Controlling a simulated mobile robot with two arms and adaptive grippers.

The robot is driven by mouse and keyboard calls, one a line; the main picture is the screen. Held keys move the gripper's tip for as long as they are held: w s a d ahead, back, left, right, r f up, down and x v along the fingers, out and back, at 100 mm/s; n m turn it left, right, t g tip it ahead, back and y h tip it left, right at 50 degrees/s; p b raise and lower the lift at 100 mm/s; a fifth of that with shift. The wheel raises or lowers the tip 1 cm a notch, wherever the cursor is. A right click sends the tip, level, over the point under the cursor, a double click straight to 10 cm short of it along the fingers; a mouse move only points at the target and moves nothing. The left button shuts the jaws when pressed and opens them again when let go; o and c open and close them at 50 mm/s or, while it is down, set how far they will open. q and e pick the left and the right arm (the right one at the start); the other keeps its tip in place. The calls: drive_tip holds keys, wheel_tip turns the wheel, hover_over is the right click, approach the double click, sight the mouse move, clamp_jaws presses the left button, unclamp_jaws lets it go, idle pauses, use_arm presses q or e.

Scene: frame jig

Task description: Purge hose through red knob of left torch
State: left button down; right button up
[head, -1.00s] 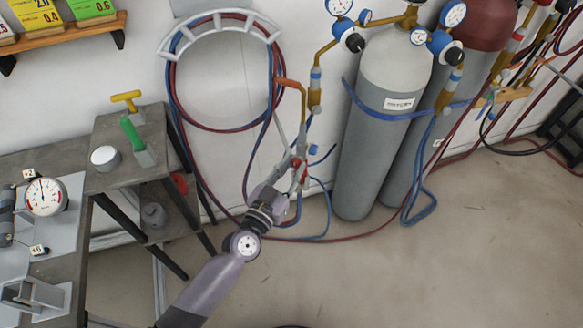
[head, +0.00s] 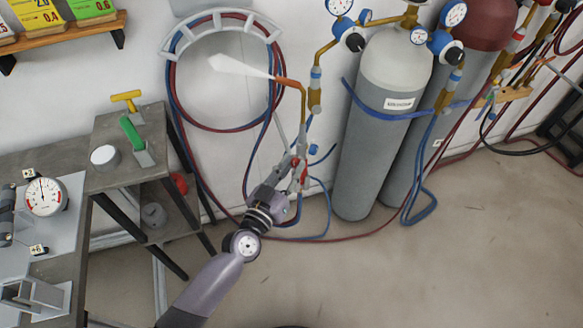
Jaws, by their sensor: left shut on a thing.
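The left torch (head: 303,110) hangs upright by the wall, its brass neck bent to the left and ending in an orange-brown tip (head: 287,82). A white plume (head: 235,66) streams from the tip to the left, in front of the hose loop. A red knob (head: 304,175) and a blue knob (head: 313,149) sit low on the torch. My left gripper (head: 295,172) is at the red knob and shut on it; its fingers partly hide the knob. My right gripper is not in view.
Red and blue hoses (head: 172,130) hang in a loop on a white wall rack (head: 172,45). A grey cylinder (head: 370,150) stands right of the torch. At left is a bench (head: 120,178) with a green-handled tool (head: 132,133). Floor at lower right is clear.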

use_arm(q)
drive_tip(key=n, duration=0.5)
drive_tip(key=shift+n+b, duration=0.3)
drive_tip(key=n, duration=0.5)
drive_tip(key=shift+f+n+b, duration=0.1)
drive_tip(key=shift+n+b, duration=0.3)
drive_tip(key=shift+a, duration=0.1)
drive_tip(key=c, duration=1.4)
unclamp_jaws()
drive_tip(key=v, duration=1.2)
